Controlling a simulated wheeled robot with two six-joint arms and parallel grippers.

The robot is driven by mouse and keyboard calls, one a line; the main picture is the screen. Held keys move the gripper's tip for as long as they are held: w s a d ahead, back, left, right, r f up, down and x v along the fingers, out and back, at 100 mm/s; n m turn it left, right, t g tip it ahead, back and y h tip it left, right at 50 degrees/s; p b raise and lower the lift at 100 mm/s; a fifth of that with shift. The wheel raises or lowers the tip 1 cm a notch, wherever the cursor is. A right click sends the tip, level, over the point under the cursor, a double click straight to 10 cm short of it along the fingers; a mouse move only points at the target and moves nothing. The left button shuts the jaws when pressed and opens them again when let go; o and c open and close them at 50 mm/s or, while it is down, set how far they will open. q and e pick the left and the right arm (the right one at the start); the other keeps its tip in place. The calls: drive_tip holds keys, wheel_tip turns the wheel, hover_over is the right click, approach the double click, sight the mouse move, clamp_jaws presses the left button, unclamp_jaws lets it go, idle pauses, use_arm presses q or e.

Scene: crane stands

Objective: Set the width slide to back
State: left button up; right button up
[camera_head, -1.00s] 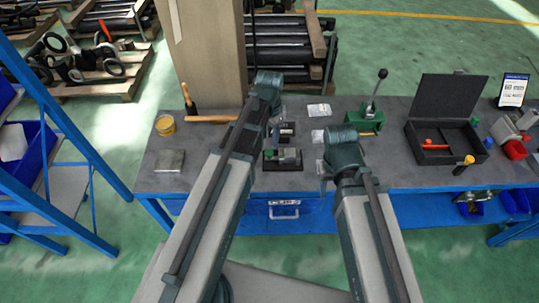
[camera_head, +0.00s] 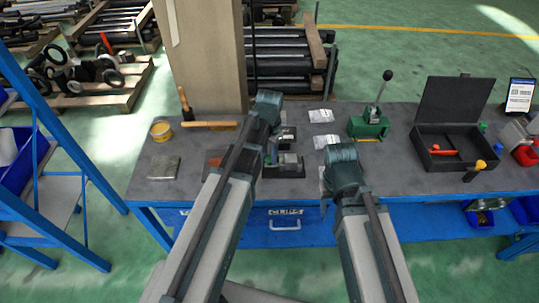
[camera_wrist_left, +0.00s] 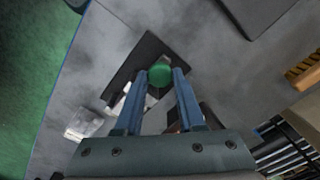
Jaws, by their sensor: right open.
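A small grey fixture with a black base (camera_head: 284,171) stands at the bench's middle, partly hidden by my left arm. I cannot make out the width slide for certain. In the left wrist view a green round knob (camera_wrist_left: 159,75) lies at the tips of my left gripper (camera_wrist_left: 165,72), in line with the gap between its blue fingers. I cannot tell whether the fingers press on it. A dark base plate (camera_wrist_left: 146,57) is below. In the head view the left fingers are mostly hidden behind the arm. My right gripper (camera_head: 324,190) is open, mostly hidden by its wrist, right of the fixture.
On the grey bench (camera_head: 400,180) are a green lever device (camera_head: 369,126), an open black case (camera_head: 450,135), a hammer (camera_head: 188,112), a yellow tin (camera_head: 161,130) and a metal plate (camera_head: 164,168). A tall beige column (camera_head: 203,55) rises behind. A blue rack stands left.

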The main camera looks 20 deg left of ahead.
use_arm(q)
clamp_jaws()
idle(1.1)
